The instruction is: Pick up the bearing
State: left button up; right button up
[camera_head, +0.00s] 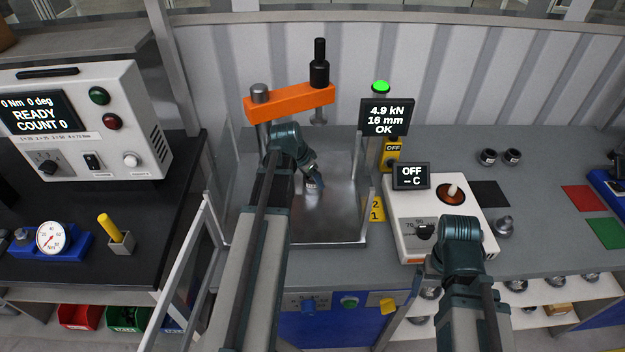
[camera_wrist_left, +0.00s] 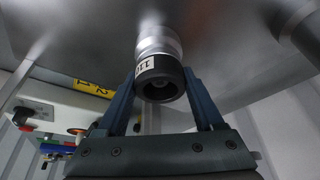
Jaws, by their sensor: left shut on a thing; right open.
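My left gripper (camera_head: 313,183) is over the metal bed of the press frame in the head view. In the left wrist view its two fingers (camera_wrist_left: 160,92) are shut on a round piece (camera_wrist_left: 160,65), silver with a dark ring-shaped end that bears a white label. The piece is close to the bright metal plate. I cannot tell whether this piece is the bearing. In the head view the piece is mostly hidden by the gripper. My right arm reaches over the front of the heater; its gripper does not show. Two small dark-and-silver rings (camera_head: 488,157) (camera_head: 513,157) stand on the bench at the right.
The orange press beam (camera_head: 290,100) with a black ram stands behind my left gripper. The press display reads 4.9 kN, 16 mm, OK. A white heater (camera_head: 407,245) with a cream-tipped cone (camera_head: 453,191) stands to the right. Clear side panels flank the press bed.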

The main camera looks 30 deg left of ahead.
pick_arm(q)
jog(key=shift+r, duration=0.15)
notch_tip(320, 180, up, 10)
jog(key=p, duration=1)
